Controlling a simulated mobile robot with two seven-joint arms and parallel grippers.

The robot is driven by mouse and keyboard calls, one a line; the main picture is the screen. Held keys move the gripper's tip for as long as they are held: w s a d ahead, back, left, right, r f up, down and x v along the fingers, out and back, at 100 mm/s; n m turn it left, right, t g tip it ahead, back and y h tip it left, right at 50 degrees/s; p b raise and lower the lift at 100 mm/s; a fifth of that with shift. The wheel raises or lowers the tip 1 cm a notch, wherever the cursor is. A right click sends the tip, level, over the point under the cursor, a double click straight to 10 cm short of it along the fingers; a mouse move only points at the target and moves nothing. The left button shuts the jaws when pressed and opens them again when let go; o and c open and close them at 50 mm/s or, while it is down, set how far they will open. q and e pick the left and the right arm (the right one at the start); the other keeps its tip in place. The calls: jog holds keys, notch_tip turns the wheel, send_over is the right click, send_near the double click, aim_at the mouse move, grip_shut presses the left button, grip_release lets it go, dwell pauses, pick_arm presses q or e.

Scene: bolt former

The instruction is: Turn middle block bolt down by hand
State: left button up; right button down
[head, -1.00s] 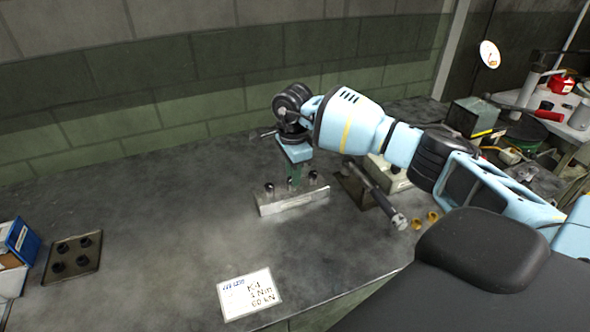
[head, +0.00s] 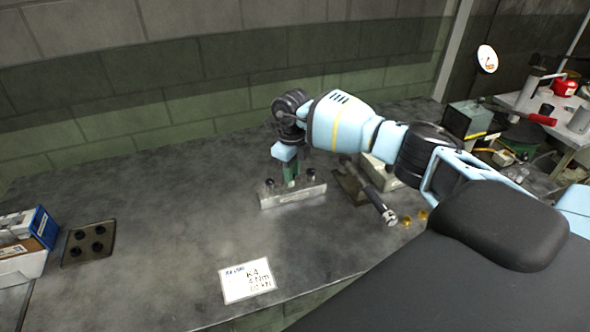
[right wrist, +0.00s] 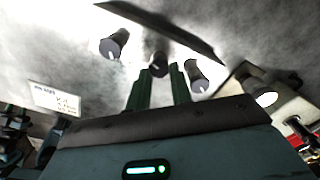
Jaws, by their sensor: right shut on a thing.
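A pale metal block (head: 293,199) lies on the dark bench with a row of three black-headed bolts. My right gripper (head: 291,180) points down at the block, its green fingers shut on the middle bolt (right wrist: 158,66). In the right wrist view the gripper (right wrist: 160,82) has that bolt's head between its fingertips. The left bolt (head: 270,183) and the right bolt (right wrist: 196,77) stand free on either side. The middle bolt is hidden by the fingers in the head view, and how deep it sits cannot be told. My left gripper is not in view.
A torque-wrench-like tool (head: 375,198) lies right of the block, near small brass pieces (head: 406,219). A white card (head: 246,281) lies in front. A dark plate with several black knobs (head: 89,243) and a blue box (head: 40,227) are at left. The bench between is clear.

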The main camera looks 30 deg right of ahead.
jog(key=m, duration=0.5)
jog(key=shift+a+r+m+p, duration=0.1)
jog(key=shift+r+m+p, duration=0.05)
jog(key=shift+m+p, duration=0.2)
jog(key=shift+m, duration=2.15)
jog(key=shift+w, duration=0.1)
jog(key=c, duration=1.2)
grip_release()
jog(key=shift+a, duration=0.1)
jog(key=shift+c, duration=0.2)
notch_tip(320, 180, up, 8)
